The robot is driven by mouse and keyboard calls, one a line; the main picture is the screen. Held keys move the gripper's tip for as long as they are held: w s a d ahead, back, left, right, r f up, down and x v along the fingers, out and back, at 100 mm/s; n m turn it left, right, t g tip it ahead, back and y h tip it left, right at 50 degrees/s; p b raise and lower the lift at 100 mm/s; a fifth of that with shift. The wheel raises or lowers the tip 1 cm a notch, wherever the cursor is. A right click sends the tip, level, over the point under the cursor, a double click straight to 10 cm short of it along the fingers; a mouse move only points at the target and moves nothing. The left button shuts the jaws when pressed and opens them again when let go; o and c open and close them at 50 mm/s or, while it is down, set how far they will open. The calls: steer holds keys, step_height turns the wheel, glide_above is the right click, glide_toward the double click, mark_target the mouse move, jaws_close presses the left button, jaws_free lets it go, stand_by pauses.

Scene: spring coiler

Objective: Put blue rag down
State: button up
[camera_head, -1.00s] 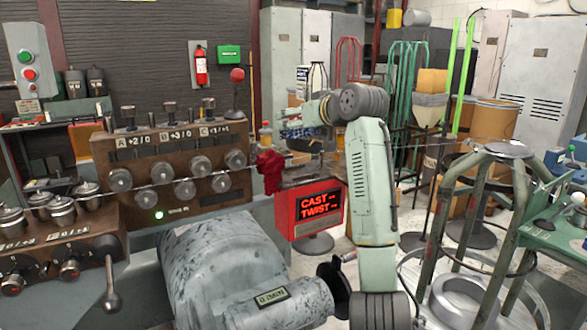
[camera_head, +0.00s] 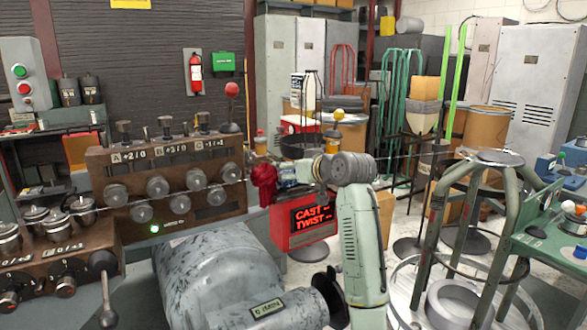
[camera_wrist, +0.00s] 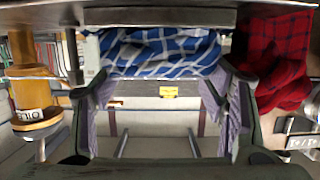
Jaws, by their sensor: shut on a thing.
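A blue-and-white checked rag (camera_wrist: 160,52) fills the space between the fingertips of my gripper (camera_wrist: 158,78) in the wrist view. My gripper is shut on it. In the head view the gripper (camera_head: 303,171) is low beside the red rag (camera_head: 264,181), and a small part of the blue rag (camera_head: 287,177) shows. The red-and-black checked rag (camera_wrist: 272,58) is to the right of the blue one in the wrist view, close to the right finger. I cannot tell whether the blue rag touches the surface there.
A red box with a "CAST TWIST" display (camera_head: 312,214) is below the gripper. A yellow oil can (camera_wrist: 32,85) is at the left of the wrist view. The brown control panel (camera_head: 100,165) is to the left, and a green stand (camera_head: 480,215) is to the right.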

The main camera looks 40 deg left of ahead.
steer(key=shift+f, duration=0.2)
steer(key=o, duration=0.7)
steer(key=shift+r, duration=0.1)
